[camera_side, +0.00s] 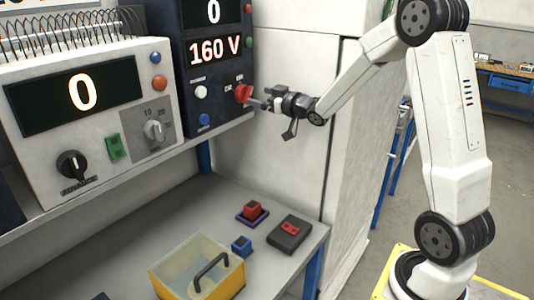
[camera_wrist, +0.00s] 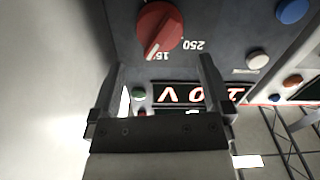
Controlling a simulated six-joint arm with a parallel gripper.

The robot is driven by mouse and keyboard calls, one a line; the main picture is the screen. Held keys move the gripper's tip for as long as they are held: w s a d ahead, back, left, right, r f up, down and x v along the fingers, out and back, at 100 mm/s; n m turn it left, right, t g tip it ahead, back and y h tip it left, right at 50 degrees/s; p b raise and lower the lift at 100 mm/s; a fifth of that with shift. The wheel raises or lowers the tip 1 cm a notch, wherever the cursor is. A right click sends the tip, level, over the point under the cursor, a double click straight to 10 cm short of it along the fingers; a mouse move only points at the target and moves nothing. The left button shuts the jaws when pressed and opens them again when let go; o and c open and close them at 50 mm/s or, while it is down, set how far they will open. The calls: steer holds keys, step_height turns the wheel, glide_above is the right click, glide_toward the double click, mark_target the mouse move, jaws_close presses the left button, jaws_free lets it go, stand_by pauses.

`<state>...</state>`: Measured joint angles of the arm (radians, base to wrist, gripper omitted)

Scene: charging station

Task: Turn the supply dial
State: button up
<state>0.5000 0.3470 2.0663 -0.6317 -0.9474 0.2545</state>
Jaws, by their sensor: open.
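The supply dial is a red knob (camera_side: 243,93) on the front of the dark supply unit (camera_side: 216,80), whose lit red display reads 160 V. In the wrist view the red dial (camera_wrist: 160,28) has a pale pointer line directed toward the lower left, near a partly hidden "15" mark, with "250" to its right. My gripper (camera_side: 260,104) is close in front of the dial in the side view. In the wrist view my gripper (camera_wrist: 162,64) is open and empty, with its fingertips short of the dial in the picture. I cannot tell the exact gap.
A blue button (camera_side: 204,119) and a white button (camera_side: 201,92) sit left of the dial. A white unit (camera_side: 85,105) showing 0 stands left on the shelf. Below, the bench holds a yellow bin (camera_side: 190,280), a red block (camera_side: 252,208), a blue block (camera_side: 241,245) and a dark box (camera_side: 289,236).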

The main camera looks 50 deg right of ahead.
mark_target(250, 93)
steer(key=shift+w, duration=2.85)
steer(key=c, duration=1.1)
steer(key=shift+m, duration=0.4)
steer(key=shift+d+m, duration=0.15)
steer(key=shift+m, duration=2.45)
